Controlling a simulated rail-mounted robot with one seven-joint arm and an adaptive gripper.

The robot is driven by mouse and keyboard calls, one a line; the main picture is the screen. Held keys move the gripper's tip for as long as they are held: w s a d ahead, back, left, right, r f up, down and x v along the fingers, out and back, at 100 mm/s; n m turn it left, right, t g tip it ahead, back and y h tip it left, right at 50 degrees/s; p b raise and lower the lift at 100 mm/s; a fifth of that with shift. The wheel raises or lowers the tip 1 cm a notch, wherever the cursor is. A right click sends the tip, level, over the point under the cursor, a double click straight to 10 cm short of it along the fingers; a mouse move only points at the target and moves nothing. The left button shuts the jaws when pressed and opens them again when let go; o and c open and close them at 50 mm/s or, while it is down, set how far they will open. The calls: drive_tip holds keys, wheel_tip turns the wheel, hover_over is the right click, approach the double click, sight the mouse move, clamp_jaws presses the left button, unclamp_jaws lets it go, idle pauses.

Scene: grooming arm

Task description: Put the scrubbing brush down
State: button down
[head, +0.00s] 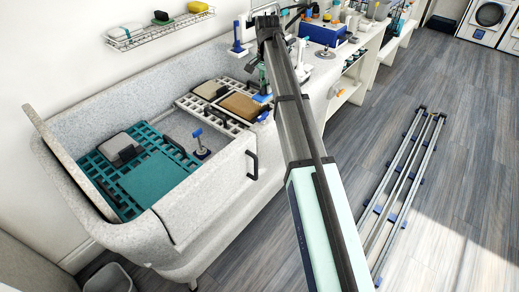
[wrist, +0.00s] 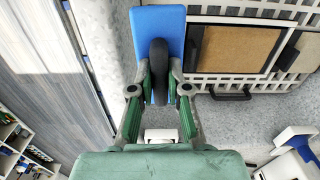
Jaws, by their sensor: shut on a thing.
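My gripper (wrist: 159,88) is shut on the scrubbing brush (wrist: 147,18), a blue block with a dark, rounded grip between the green-padded fingers. In the head view, my gripper (head: 263,88) is at the tub's right end, and the brush's blue body (head: 262,99) shows just below it. In the wrist view, the brush is beside a white slatted rack (wrist: 232,83) that bears a brown pad (wrist: 240,50). I cannot tell whether the brush touches the surface under it.
The grey tub (head: 205,215) holds a teal grate (head: 155,187) and a blue-topped post (head: 199,142). A wire shelf (head: 160,29) with sponges hangs on the wall. A counter with bottles and a blue box (head: 322,33) stands beyond. Floor rails (head: 405,195) lie at right.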

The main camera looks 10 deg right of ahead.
drive_tip(key=shift+a+f, duration=0.2)
drive_tip(key=shift+f, duration=0.2)
wheel_tip(320, 180, down, 20)
drive_tip(key=shift+r+p, duration=0.2)
drive_tip(key=shift+p, duration=0.85)
drive_tip(key=shift+f, duration=0.15)
drive_tip(key=c, duration=1.1)
unclamp_jaws()
drive_tip(key=shift+c, duration=0.2)
wheel_tip(320, 180, up, 12)
drive_tip(key=b, duration=0.2)
drive_tip(key=shift+r, duration=0.2)
